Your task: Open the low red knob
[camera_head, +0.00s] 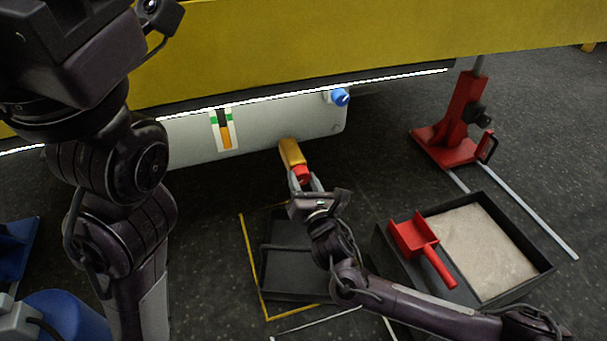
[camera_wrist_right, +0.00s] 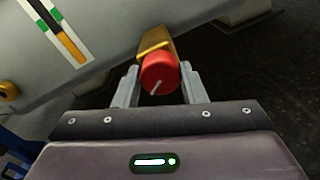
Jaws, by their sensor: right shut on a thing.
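The red knob (camera_head: 302,174) sits at the end of a yellow fitting (camera_head: 291,153) low on the grey panel. In the right wrist view the red knob (camera_wrist_right: 159,73) shows its round face with a pale slanted line on it. My right gripper (camera_head: 304,184) is at the knob, with one finger on each side, and is shut on it. The same right gripper shows in the wrist view (camera_wrist_right: 159,88). My left arm comes down the left side of the head view, and its gripper's fingers are not visible.
A black tray (camera_head: 283,287) lies below. A sand box (camera_head: 535,262) with a red scoop (camera_head: 414,236) is at right, near a red stand (camera_head: 461,115).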

